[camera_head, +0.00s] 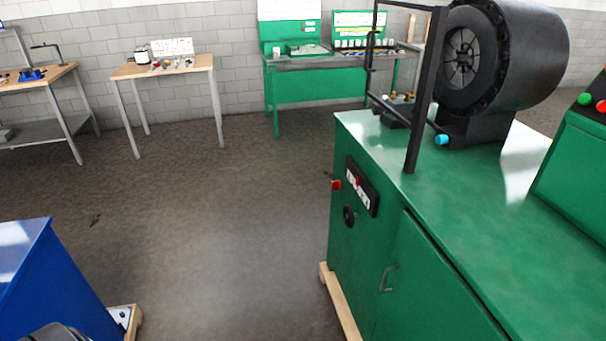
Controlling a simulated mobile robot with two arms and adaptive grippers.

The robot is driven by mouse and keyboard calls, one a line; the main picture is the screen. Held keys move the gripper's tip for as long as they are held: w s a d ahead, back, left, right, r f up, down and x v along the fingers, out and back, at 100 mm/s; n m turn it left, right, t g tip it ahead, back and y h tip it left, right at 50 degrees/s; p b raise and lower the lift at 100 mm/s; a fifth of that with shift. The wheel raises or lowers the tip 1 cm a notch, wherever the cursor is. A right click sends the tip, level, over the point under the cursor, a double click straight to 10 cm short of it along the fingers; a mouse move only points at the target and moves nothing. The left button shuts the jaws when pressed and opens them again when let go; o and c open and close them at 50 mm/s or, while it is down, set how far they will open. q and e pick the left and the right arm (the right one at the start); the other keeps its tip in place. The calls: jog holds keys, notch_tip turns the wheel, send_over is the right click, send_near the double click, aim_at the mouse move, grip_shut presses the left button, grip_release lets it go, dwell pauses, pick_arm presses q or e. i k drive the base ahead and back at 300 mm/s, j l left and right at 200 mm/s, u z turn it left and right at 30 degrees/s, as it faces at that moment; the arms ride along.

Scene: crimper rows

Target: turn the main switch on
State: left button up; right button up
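A green crimper machine (440,230) fills the right side of the view. On its cabinet face is a black panel (374,203) with pale and red parts. A small red part (337,185) sticks out at the cabinet's left edge beside the panel, and a round black knob (349,216) sits below it. I cannot tell for sure which of these is the main switch or how it is set. Neither of my grippers is clearly in view. A grey rounded piece at the bottom left edge seems to be part of my arm.
A blue machine (50,285) stands at the lower left. Open floor (215,230) lies between it and the green cabinet, which rests on a wooden pallet (340,305). A wooden table (163,69) and a green workbench (318,84) stand by the back wall.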

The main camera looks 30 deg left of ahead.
aim_at(336, 184)
jog(key=i+j, duration=0.2)
jog(key=j, duration=0.2)
jog(key=i+j, duration=0.2)
jog(key=j, duration=0.2)
jog(key=i+j, duration=0.2)
jog(key=j, duration=0.15)
jog(key=i+j, duration=0.2)
jog(key=j, duration=0.2)
jog(key=i+j, duration=0.25)
jog(key=j, duration=0.15)
